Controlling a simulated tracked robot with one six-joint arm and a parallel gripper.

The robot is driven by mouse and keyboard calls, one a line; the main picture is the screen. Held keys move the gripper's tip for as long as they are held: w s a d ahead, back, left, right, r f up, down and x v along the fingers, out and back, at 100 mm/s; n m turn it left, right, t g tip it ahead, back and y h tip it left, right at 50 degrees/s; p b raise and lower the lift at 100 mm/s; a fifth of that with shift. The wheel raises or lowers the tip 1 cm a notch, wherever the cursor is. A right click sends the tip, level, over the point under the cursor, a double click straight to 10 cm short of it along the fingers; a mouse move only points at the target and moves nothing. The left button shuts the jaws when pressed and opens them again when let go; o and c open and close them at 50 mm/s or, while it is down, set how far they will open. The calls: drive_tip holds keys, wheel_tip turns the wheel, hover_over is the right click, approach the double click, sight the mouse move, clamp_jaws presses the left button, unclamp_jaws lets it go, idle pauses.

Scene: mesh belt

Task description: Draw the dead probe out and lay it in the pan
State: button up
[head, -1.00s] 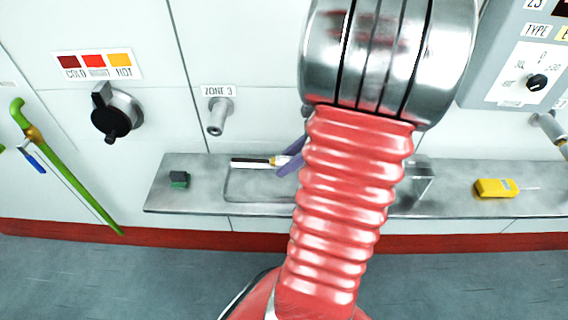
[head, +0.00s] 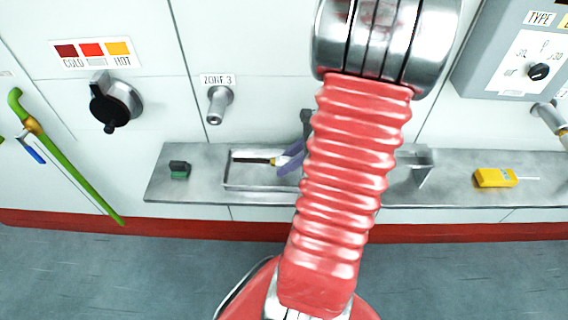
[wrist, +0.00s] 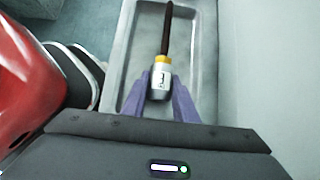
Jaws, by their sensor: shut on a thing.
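The probe has a dark rod (head: 252,160), which also shows in the wrist view (wrist: 166,32), a yellow ring (wrist: 162,59) and a silver body (wrist: 159,84). My gripper (wrist: 161,80) has its purple fingers closed on either side of the silver body. In the head view my gripper (head: 291,158) is partly hidden behind my arm. The probe lies level over the floor of the metal pan (head: 229,180), within its rim; I cannot tell whether it touches the floor. The pan also shows in the wrist view (wrist: 118,60).
The pan is on a metal shelf (head: 190,192) along the white wall. A small green-black block (head: 179,169) is at left and a yellow meter (head: 494,177) at right. Above are the ZONE 3 fitting (head: 219,103) and a black knob (head: 113,105). A green bar (head: 68,158) hangs at left.

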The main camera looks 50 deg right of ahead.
drive_tip(key=o, duration=1.1)
drive_tip(key=shift+c, duration=0.2)
wheel_tip(320, 180, up, 10)
drive_tip(key=shift+f, duration=0.1)
idle(0.9)
